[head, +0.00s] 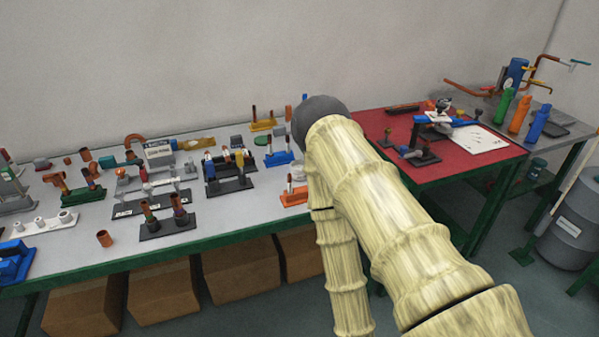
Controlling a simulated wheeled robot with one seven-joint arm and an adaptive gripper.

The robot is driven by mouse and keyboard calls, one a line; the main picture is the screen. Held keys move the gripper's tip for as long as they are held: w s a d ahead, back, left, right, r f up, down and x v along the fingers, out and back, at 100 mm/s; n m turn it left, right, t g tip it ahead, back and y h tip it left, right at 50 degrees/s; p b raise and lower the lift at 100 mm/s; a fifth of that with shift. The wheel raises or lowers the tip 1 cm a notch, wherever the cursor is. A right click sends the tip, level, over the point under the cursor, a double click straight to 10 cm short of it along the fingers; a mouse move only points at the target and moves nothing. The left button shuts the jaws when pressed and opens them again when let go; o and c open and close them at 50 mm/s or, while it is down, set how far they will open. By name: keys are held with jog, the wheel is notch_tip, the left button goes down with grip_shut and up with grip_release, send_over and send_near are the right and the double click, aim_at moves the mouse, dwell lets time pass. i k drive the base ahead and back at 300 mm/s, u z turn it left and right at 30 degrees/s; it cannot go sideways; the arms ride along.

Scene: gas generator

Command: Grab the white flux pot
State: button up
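I cannot clearly pick out the white flux pot. Small white pieces stand on a white rack (42,225) at the left front of the grey table (90,246), and a pale cylinder (298,171) stands partly behind my arm. They are too small to tell whether one is a flux pot. My arm (385,215), in a pale bamboo-like cover, rises from the bottom right to a dark round joint, and a thinner link comes down beside it. My gripper is not in view. The arm hides part of the grey table's right end.
Racks of copper and coloured fittings crowd the grey table, with a loose copper cup (104,238) near its front edge. Cardboard boxes (165,293) stand below. A red-topped table (375,122) holds tools and a white sheet (475,143). A grey drum (569,232) stands at the right.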

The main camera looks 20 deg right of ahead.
aim_at(297, 166)
jog(key=u, duration=0.95)
jog(key=i, duration=0.9)
jog(key=z, duration=0.7)
